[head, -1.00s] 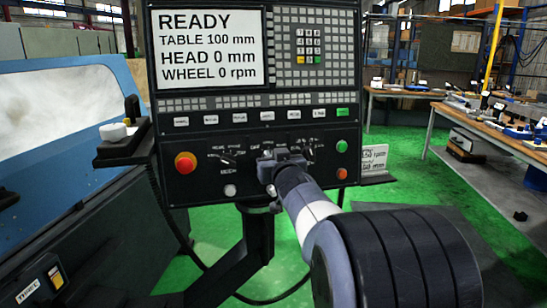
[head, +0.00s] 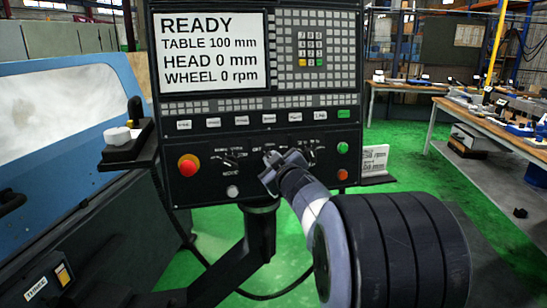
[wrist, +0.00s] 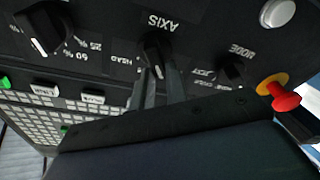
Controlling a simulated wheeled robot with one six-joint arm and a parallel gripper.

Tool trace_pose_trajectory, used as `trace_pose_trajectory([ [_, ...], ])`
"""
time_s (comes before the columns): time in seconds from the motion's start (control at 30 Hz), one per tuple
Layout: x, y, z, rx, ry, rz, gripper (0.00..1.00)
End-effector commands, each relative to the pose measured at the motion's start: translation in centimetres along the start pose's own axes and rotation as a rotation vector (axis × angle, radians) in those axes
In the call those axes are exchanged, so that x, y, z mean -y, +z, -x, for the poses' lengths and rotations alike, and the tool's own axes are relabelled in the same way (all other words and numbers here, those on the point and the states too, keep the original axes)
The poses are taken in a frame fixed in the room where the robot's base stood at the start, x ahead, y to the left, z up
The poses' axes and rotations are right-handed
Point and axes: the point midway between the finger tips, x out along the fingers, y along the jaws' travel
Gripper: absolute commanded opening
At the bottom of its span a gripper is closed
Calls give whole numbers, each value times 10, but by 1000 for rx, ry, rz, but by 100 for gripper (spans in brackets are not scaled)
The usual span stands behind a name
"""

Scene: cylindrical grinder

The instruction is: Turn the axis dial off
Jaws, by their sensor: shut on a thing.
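The axis dial (wrist: 156,46) is a black knob under the AXIS label in the wrist view. The fingers of my gripper (wrist: 160,74) reach up to it and are shut on it. A HEAD label shows to its left in this view; the other position labels are too small or covered to read surely. In the head view my gripper (head: 278,167) is at the middle of the lower panel, tilted, and hides the dial. The screen (head: 211,50) reads READY, table 100 mm, head 0 mm, wheel 0 rpm.
The mode dial (wrist: 232,68) and red stop button (wrist: 284,97) are right of the axis dial in the wrist view. Another dial with percent marks (wrist: 42,28) is to its left. Green and orange buttons (head: 342,148) are at the panel's right edge in the head view.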

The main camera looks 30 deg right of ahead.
Motion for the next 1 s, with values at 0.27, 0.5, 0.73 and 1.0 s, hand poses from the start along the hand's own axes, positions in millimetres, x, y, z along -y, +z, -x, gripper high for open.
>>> trace_pose_trajectory([
  [0.27, 1, 0, 0, 1, -16, 86, 0],
  [0.5, 1, 1, 0, 1, -19, 103, 0],
  [0.73, 2, 1, 0, 1, -19, 103, 0],
  [1.0, 1, 0, 0, 0, -18, 101, 35],
])
